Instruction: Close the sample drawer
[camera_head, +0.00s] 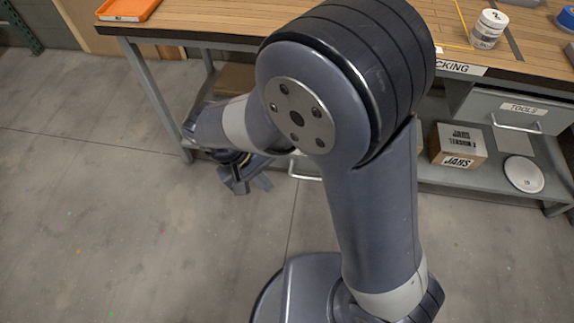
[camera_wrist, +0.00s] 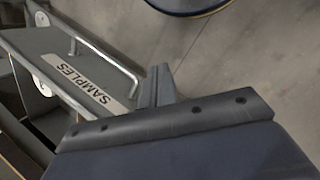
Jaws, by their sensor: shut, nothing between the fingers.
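The sample drawer's grey front (camera_wrist: 50,45) shows at the left of the wrist view, with a "SAMPLES" label (camera_wrist: 85,88) and a bar handle (camera_wrist: 108,62). The drawer stands open; part of its inside, with dark compartments, shows behind the front. My gripper (camera_wrist: 160,85) is shut and empty, beside the drawer front on its outer side. I cannot tell whether it touches the front. In the head view my gripper (camera_head: 250,186) hangs low in front of the bench, left of a piece of handle (camera_head: 305,177); my arm hides most of the drawer.
The workbench (camera_head: 200,22) runs along the back, with an orange tray (camera_head: 128,9) and a white jar (camera_head: 489,29) on top. A closed "TOOLS" drawer (camera_head: 500,108) is at right. A "JAHS" box (camera_head: 458,146) and round lid (camera_head: 524,174) lie on the lower shelf. The floor at left is clear.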

